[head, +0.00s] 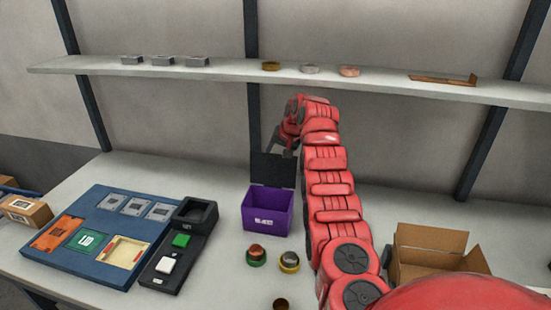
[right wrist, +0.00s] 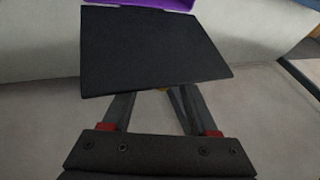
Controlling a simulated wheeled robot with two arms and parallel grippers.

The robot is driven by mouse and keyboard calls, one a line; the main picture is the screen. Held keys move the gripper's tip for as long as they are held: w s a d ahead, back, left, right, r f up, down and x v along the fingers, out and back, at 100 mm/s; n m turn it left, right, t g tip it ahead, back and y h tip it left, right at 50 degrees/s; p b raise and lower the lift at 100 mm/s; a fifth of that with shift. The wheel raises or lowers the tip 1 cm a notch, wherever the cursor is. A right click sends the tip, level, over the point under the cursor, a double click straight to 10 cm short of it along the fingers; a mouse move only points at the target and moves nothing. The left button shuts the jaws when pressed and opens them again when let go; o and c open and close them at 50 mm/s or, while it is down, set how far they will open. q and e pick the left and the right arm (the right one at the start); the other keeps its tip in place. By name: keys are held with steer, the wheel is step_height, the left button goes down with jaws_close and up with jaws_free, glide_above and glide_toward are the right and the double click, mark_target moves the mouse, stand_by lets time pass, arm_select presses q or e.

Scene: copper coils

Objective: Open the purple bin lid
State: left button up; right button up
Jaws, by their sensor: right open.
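The purple bin (head: 267,214) stands on the table in the middle of the head view, with a white label on its front. Its black lid (head: 273,170) stands up, about upright, at the bin's back edge, so the bin is open. My right gripper (head: 283,146) is just above and behind the lid's top edge. In the right wrist view the lid (right wrist: 155,50) covers the ends of the spread fingers of the gripper (right wrist: 157,96). Nothing shows between the fingers; contact with the lid cannot be told. A purple strip of the bin (right wrist: 168,3) shows at the top. My left gripper is out of view.
A blue tray (head: 50,262) with coloured squares and a black block (head: 160,284) lie to the left. Small round cups (head: 256,262) stand in front of the bin. An open cardboard box (head: 425,252) is at right. A shelf (head: 225,69) runs above.

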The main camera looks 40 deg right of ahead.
steer(key=b+v, duration=0.2)
steer(key=v, duration=1.4)
steer(key=shift+s+r, duration=0.15)
